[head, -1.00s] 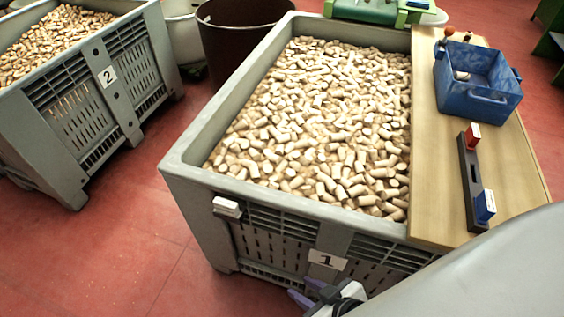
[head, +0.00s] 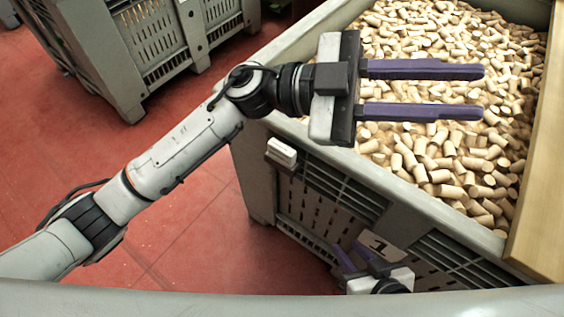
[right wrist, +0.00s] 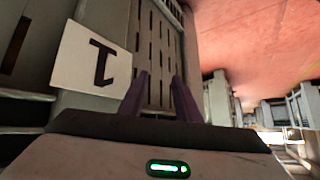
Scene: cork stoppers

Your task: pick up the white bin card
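A white card with a black "1" (head: 384,237) is on the front wall of the grey cork bin. In the right wrist view the card (right wrist: 76,78) is upside down, left of the fingers. A small white block-like piece (head: 282,151) sits at the bin's front rim; I cannot tell what it is. My left gripper (head: 483,92) is open and empty, above the corks. My right gripper (head: 350,250) is low outside the front wall, beside the numbered card. It also shows in the right wrist view (right wrist: 159,82), fingers apart with nothing between them.
The cork bin (head: 370,185) is full of loose corks (head: 440,150). A wooden board (head: 545,190) lies along its right side. A second grey bin (head: 130,60) stands at the back left. Red floor (head: 190,240) is clear between the bins.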

